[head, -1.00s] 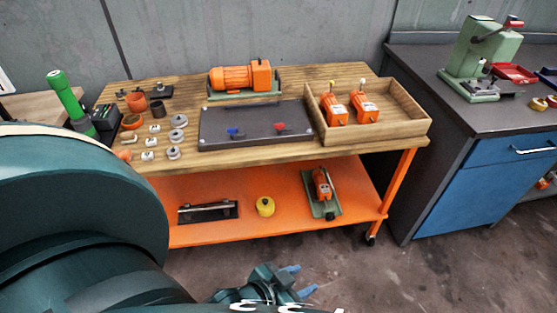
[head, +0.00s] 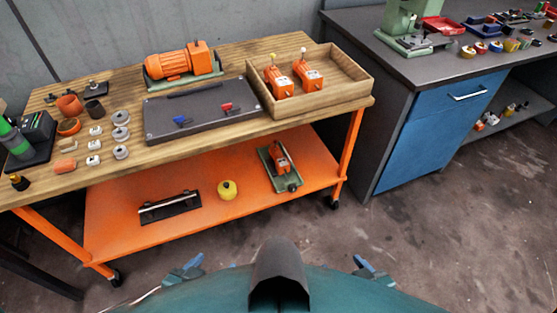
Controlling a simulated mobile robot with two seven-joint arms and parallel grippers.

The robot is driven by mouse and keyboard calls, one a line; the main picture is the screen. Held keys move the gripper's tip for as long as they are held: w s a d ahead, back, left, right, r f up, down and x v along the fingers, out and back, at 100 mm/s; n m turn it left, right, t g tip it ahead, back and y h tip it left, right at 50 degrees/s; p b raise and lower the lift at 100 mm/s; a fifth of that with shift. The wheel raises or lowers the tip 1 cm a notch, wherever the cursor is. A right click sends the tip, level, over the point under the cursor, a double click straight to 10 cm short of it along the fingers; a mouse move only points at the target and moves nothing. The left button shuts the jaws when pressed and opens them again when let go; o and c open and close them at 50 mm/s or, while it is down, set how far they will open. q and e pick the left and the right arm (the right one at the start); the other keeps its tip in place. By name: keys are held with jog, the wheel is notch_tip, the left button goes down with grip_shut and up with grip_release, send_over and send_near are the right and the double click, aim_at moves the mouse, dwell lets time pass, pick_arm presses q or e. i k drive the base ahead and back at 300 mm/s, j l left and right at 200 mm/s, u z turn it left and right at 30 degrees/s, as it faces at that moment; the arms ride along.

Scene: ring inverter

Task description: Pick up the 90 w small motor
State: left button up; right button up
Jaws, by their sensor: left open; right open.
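No label is readable, so I cannot tell which orange motor is the 90 w one. A small orange motor (head: 279,158) sits on a green base on the lower shelf. Two small orange units, left (head: 278,83) and right (head: 308,75), stand in the wooden tray (head: 362,88). A larger orange motor (head: 180,62) sits on a green base at the table's back. My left gripper (head: 190,268) and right gripper (head: 370,270) show blue fingertips low in the head view, in front of the table and apart from all motors. Both are open, partly hidden by my body.
The wooden-topped table (head: 75,172) also holds a dark plate (head: 205,108) with blue and red clamps, and several rings and cups. A yellow round part (head: 227,190) and a black fixture (head: 170,206) lie on the orange shelf (head: 115,225). A blue cabinet (head: 430,135) stands right. The floor in front is clear.

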aim_at(282, 165)
jog(key=i+l, duration=0.1)
jog(key=l, duration=0.3)
jog(key=i+l+u, duration=0.1)
jog(key=l, duration=0.3)
jog(key=i+l, duration=0.1)
jog(key=l, duration=0.3)
jog(key=i+l+u, duration=0.1)
jog(key=l, duration=0.3)
jog(key=i+l+u, duration=0.1)
jog(key=i+l, duration=0.75)
jog(key=i, duration=0.15)
